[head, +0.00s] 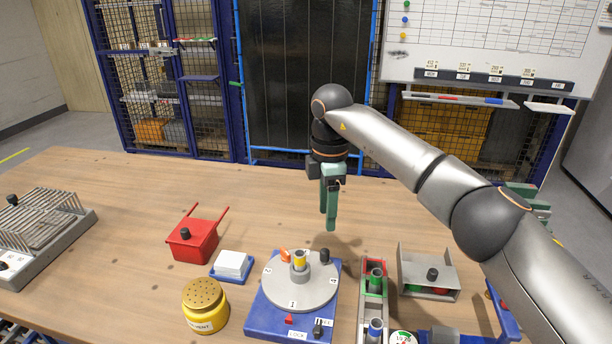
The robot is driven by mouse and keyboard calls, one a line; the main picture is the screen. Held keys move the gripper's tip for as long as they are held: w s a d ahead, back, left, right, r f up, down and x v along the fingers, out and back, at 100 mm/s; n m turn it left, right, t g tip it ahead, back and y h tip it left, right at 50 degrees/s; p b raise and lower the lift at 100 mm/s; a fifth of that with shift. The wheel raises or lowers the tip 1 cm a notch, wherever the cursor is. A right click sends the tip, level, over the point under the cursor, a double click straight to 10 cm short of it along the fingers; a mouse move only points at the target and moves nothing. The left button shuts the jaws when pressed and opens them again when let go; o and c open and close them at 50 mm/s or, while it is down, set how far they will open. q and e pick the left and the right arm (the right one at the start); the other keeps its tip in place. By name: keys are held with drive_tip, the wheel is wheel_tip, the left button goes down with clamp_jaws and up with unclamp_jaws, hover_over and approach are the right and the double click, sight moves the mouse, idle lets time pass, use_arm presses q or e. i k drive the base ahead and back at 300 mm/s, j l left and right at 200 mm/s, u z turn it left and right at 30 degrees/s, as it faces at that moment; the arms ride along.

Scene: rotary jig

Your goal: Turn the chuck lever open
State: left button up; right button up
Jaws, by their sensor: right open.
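The rotary jig is a blue base (262,322) with a round grey turntable (275,293) carrying number labels. A grey chuck (300,272) on the turntable holds an upright yellow cylinder (299,258). An orange lever (284,254), which looks like the chuck lever, sticks out to the left of the chuck. A black knob (324,256) stands to its right. My right gripper (328,216) points down with its green fingers above the table, behind the jig. It is open, empty and apart from the lever; the fingers partly overlap in this view. My left gripper is not in view.
A red box (193,242), a white block on a blue tray (232,264) and a yellow canister (204,306) stand left of the jig. A narrow rack (363,310) and a grey bin (430,286) stand right. The table behind the jig is clear.

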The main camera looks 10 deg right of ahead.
sight(286, 256)
drive_tip(key=k, duration=1)
